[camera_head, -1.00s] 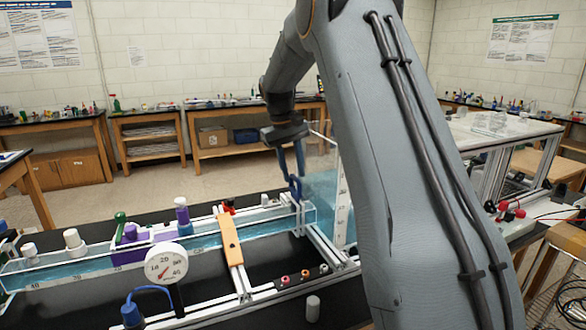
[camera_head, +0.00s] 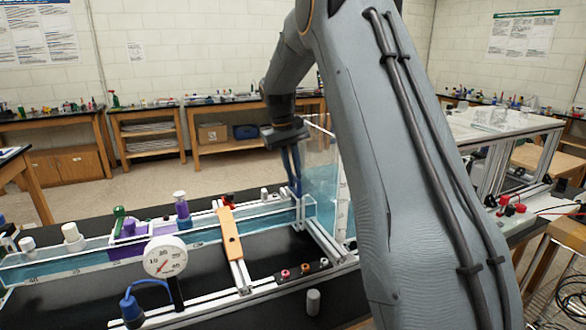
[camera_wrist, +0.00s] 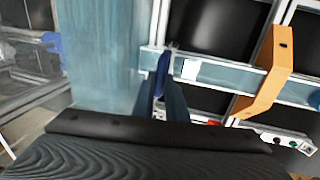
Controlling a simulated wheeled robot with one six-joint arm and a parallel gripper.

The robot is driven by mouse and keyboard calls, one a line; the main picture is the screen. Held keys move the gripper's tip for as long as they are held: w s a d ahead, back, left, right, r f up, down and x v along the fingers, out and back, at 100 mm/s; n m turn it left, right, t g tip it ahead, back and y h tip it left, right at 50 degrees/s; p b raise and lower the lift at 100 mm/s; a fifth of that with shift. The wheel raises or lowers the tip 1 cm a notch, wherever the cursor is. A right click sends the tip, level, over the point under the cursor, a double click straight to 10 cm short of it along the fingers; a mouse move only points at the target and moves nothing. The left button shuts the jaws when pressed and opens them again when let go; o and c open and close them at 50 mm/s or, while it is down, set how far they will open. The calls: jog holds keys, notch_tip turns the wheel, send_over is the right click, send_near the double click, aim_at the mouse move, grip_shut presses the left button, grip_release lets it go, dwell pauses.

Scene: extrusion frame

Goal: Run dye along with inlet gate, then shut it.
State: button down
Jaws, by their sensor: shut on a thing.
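My gripper (camera_head: 297,190) points down at the head of the water channel (camera_head: 200,234), next to the clear water tank (camera_head: 322,185). Its fingers are shut on the small blue inlet gate, at the channel end beside the tank. In the wrist view the blue gate (camera_wrist: 163,66) shows between the fingertips; its lower part is hidden. A purple dye unit (camera_head: 128,240) sits on the channel to the left, with a green-handled part (camera_head: 119,213). A purple-and-white bottle-like piece (camera_head: 182,208) stands beside it. Water in the channel looks pale blue.
An orange bar (camera_head: 229,235) crosses the channel left of my gripper; it also shows in the wrist view (camera_wrist: 265,75). A round dial gauge (camera_head: 166,257) stands in front. A strip with coloured knobs (camera_head: 302,271) and a grey cylinder (camera_head: 313,302) lie nearer.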

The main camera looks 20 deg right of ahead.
jog(key=shift+f, duration=0.2)
jog(key=c, duration=1.8)
grip_release()
jog(key=shift+o, duration=0.2)
notch_tip(320, 180, up, 8)
jog(key=a+b, duration=0.1)
jog(key=b, duration=0.1)
jog(key=shift+a+f+b, duration=0.15)
jog(key=shift+a+b, duration=0.2)
jog(key=s+a+f+b, duration=0.1)
jog(key=s+a+f, duration=0.3)
jog(key=s+f, duration=0.3)
jog(key=s+a+f+t+y+b, duration=0.1)
jog(key=s+a+f, duration=0.3)
jog(key=s+f, duration=0.4)
jog(key=s+a+f+y+b, duration=0.1)
jog(key=s+a+f, duration=0.3)
jog(key=s, duration=1.2)
jog(key=shift+a+f, duration=0.2)
jog(key=shift+f, duration=1.6)
